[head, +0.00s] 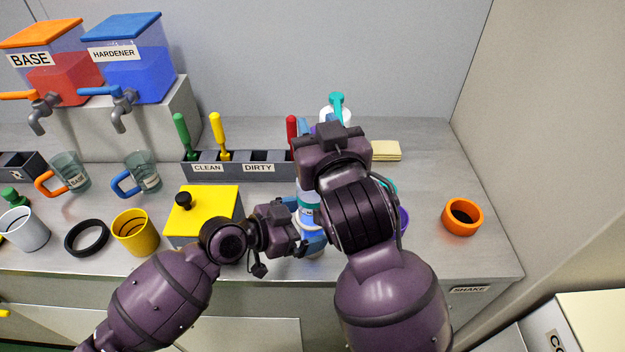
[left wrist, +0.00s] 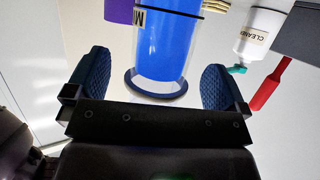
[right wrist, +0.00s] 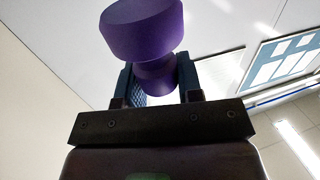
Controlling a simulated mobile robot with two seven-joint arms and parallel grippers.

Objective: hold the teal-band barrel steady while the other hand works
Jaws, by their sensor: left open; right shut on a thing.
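A barrel (head: 308,206) stands on the counter, partly covered by my right arm in the head view; a teal-and-white part of it shows. In the left wrist view a clear cylinder with blue filling (left wrist: 165,45) and a dark blue ring at its end is between my left fingers. My left gripper (left wrist: 156,77) is open, a finger on each side, with gaps to the cylinder; it also shows in the head view (head: 312,226). My right gripper (right wrist: 157,82) is shut on a purple flared piece (right wrist: 143,28); my arm hides this grip in the head view.
A yellow box (head: 210,205) with a black knob stands left of the barrel. Behind are a CLEAN/DIRTY holder (head: 240,169) and a cleaner bottle (left wrist: 258,32). An orange ring-shaped cup (head: 462,217) stands at right, with bare counter around it. A purple item (head: 404,220) is partly hidden.

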